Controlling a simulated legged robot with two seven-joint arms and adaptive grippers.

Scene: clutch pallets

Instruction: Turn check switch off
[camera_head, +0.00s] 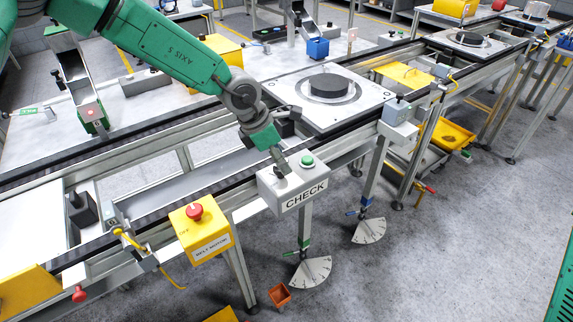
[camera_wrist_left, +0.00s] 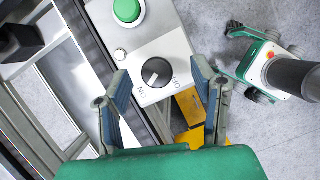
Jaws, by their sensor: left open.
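The check switch (camera_wrist_left: 157,73) is a round black knob on a grey box, seen in the left wrist view. Its white mark points to the lower left, toward the "ON" lettering. The grey CHECK box (camera_head: 292,202) is on the rail side of the conveyor. A green button (camera_wrist_left: 127,10) sits above the knob. My left gripper (camera_wrist_left: 160,69) is open, its fingers on either side of the knob in the picture; contact cannot be told. In the head view the gripper (camera_head: 283,158) is over the box and hides the knob. My right gripper is not in view.
A yellow box (camera_head: 204,240) with a red button (camera_head: 194,212) stands left of the CHECK box. A pallet (camera_head: 360,105) with a dark round part (camera_head: 329,86) lies on the conveyor behind. The grey floor at the right is largely clear.

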